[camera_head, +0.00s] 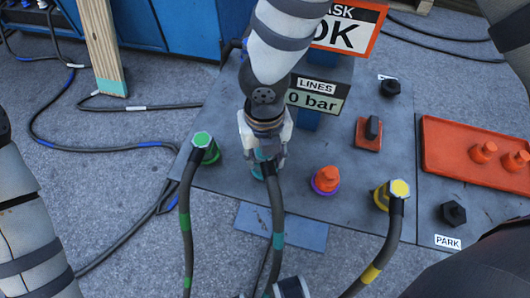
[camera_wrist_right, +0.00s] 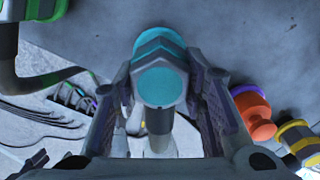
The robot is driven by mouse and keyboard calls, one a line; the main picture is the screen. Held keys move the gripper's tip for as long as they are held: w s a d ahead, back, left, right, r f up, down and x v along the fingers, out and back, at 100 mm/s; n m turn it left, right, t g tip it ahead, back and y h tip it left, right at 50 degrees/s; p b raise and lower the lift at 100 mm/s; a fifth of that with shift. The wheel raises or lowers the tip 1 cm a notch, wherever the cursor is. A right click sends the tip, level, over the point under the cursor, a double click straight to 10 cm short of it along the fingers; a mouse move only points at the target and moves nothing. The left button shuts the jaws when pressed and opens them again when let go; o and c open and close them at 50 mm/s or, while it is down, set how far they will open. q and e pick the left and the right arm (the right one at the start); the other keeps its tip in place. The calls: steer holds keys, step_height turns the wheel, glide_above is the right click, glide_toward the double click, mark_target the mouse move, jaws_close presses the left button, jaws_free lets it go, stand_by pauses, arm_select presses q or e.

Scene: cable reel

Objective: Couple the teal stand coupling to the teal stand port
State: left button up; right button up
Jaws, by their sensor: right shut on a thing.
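My right gripper (camera_head: 264,160) reaches down from the top middle of the head view, and its fingers are shut on the teal stand coupling (camera_head: 262,167). In the right wrist view the coupling is a teal hexagonal cap (camera_wrist_right: 161,82) between the two fingers. A dark hose (camera_head: 278,215) with a teal band runs from it toward the bottom of the head view. A further teal part (camera_wrist_right: 158,40) shows directly beyond the cap; I cannot tell whether it is the teal stand port. The gripper hides the port area in the head view. My left gripper is out of view.
A green coupling (camera_head: 203,141) stands to the left and a yellow coupling (camera_head: 399,189) to the right, both with hoses. An orange cap on a purple ring (camera_head: 326,180) stands between. An orange tray (camera_head: 475,156) and black hex plug (camera_head: 453,213) are farther right.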

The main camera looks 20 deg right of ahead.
steer(key=shift+f, duration=0.5)
stand_by(0.4)
steer(key=o, duration=1.3)
steer(key=shift+o, duration=0.2)
steer(key=shift+r, duration=0.1)
step_height(320, 180, up, 12)
steer(key=shift+f, duration=0.1)
